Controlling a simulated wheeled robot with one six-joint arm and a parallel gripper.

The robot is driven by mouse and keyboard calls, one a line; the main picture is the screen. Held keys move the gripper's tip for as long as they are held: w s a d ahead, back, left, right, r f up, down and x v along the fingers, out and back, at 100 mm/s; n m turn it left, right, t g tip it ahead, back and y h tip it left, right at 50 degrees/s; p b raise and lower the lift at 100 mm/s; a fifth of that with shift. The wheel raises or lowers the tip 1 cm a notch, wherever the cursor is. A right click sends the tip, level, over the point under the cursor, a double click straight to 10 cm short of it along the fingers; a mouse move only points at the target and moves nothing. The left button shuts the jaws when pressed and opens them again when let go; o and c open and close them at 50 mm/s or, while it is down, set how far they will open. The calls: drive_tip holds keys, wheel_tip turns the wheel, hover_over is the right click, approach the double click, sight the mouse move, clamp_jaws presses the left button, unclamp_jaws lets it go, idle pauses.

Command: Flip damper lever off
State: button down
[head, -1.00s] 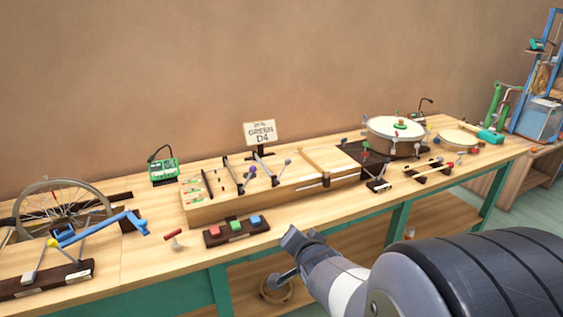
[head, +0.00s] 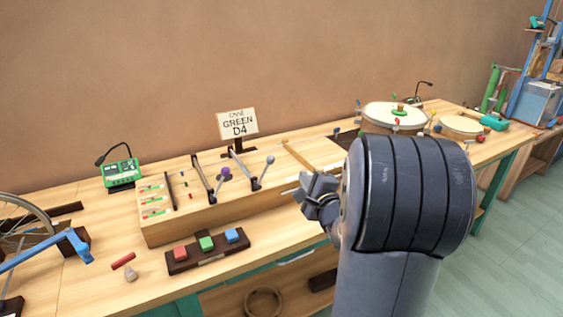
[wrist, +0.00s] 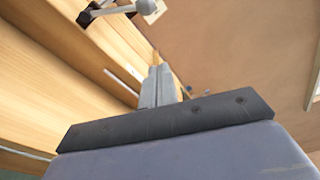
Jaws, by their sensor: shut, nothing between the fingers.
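A wooden box (head: 160,231) on the bench carries two metal levers. One lever has a purple knob (head: 224,173) and the other a grey knob (head: 270,160); I cannot tell which is the damper lever. My gripper (head: 297,193) is shut and empty, in front of the box and to the right of the grey-knobbed lever, apart from it. In the wrist view the shut fingers (wrist: 159,72) point along the box, and a lever's pale grey knob (wrist: 146,6) shows at the top edge. My arm hides the box's right end.
A sign reading GREEN D4 (head: 238,123) stands behind the box. A dark block with red, green and blue pads (head: 206,244) lies in front. A green device (head: 121,172) stands to the left, and drums (head: 393,115) to the right.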

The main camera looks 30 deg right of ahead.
idle(0.3)
drive_tip(key=w+a+b, duration=0.1)
drive_tip(key=w+a, duration=0.1)
drive_tip(key=w, duration=0.7)
drive_tip(key=shift+a+r, duration=0.4)
drive_tip(key=shift+r, duration=0.05)
